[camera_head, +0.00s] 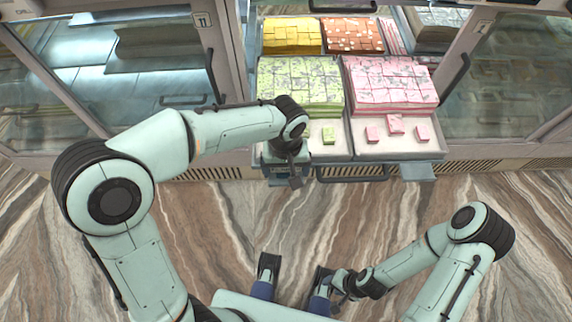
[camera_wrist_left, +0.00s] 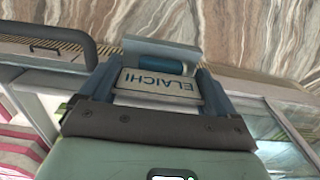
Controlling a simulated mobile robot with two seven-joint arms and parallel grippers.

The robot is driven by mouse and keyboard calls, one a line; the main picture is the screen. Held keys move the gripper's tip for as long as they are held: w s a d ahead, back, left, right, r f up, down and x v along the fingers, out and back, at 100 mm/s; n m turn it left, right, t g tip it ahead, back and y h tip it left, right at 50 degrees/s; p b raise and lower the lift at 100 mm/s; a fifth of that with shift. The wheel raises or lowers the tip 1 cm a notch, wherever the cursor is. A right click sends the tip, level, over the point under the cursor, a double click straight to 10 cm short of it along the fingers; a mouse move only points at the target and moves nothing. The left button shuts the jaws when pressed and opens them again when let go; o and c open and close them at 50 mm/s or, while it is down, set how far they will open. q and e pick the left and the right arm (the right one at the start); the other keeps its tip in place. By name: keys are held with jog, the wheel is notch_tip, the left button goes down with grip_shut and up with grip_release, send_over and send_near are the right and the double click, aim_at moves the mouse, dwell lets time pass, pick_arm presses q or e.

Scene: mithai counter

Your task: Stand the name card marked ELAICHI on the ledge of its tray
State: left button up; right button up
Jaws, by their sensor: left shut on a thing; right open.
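The name card marked ELAICHI (camera_wrist_left: 160,87) is between the fingers of my left gripper (camera_wrist_left: 157,72), which is shut on it. Its lettering is upside down in the left wrist view. In the head view my left gripper (camera_head: 294,178) is at the front of the tray of green sweets (camera_head: 313,148), and its hand and wrist hide part of that tray's front edge. I cannot tell whether the card touches the ledge. My right gripper (camera_head: 330,286) is open, low in the head view, away from the counter; its fingers are hard to make out.
A tray of pink sweets (camera_head: 377,146) stands to the right, with a blue-grey ledge (camera_head: 416,171) at its front. Yellow (camera_head: 293,36) and orange (camera_head: 353,35) sweets are behind. Glass doors flank the opening. The marbled floor (camera_head: 400,215) in front is clear.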

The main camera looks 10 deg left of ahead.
pick_arm(q)
jog(key=o, duration=0.6)
notch_tip(320, 180, up, 14)
jog(key=p, duration=0.2)
jog(key=shift+f+p, duration=0.25)
jog(key=shift+p, duration=0.1)
jog(key=shift+f, duration=0.1)
